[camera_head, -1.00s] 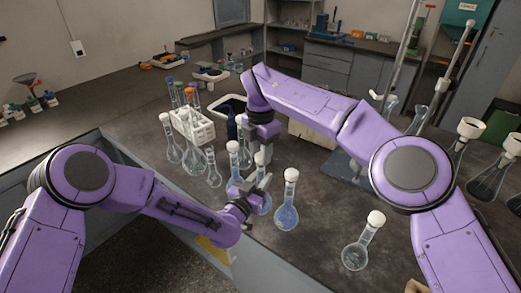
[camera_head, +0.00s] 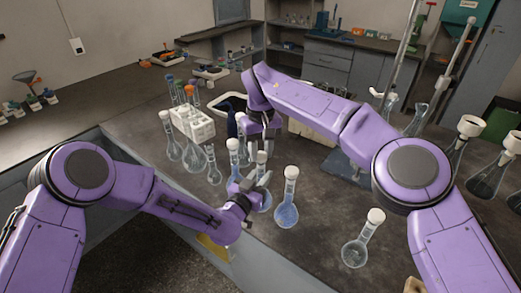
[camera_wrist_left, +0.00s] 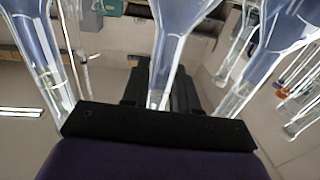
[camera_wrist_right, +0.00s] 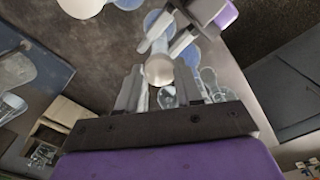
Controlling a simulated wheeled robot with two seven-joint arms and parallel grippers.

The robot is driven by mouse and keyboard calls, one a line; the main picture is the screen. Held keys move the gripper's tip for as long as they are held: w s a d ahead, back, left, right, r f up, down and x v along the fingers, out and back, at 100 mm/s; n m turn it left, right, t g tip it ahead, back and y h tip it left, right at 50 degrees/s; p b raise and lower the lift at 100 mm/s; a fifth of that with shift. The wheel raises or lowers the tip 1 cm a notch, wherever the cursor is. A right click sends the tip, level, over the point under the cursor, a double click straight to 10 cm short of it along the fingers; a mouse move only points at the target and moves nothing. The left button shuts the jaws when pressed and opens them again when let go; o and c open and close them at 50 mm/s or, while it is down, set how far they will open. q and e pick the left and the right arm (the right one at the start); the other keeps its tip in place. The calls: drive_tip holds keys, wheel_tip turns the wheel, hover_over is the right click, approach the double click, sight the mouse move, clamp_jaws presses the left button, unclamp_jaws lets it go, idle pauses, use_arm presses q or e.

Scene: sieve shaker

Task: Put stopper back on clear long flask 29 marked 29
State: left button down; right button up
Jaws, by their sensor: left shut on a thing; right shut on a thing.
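My left gripper (camera_head: 258,184) is shut on the neck of a clear long flask (camera_head: 265,201), whose neck shows between the dark fingers in the left wrist view (camera_wrist_left: 160,88). My right gripper (camera_head: 262,141) is just above that flask, pointing down. In the right wrist view its fingers (camera_wrist_right: 159,88) are on both sides of a round white stopper (camera_wrist_right: 158,70). My left gripper (camera_wrist_right: 172,35) also shows there, close beyond the stopper. I cannot tell whether the stopper touches the flask mouth. No 29 marking is readable.
A stoppered flask with blue liquid (camera_head: 286,213) stands close at the right, and another flask (camera_head: 233,150) close at the left. More flasks and a white rack (camera_head: 195,126) stand farther left. A stoppered flask (camera_head: 355,252) stands front right. Dark tabletop is bare between them.

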use_arm(q)
drive_tip(key=shift+f, duration=0.1)
use_arm(e)
drive_tip(key=shift+m, duration=0.6)
drive_tip(key=o, duration=1)
drive_tip(key=shift+r, duration=2.25)
drive_tip(key=shift+c, duration=0.4)
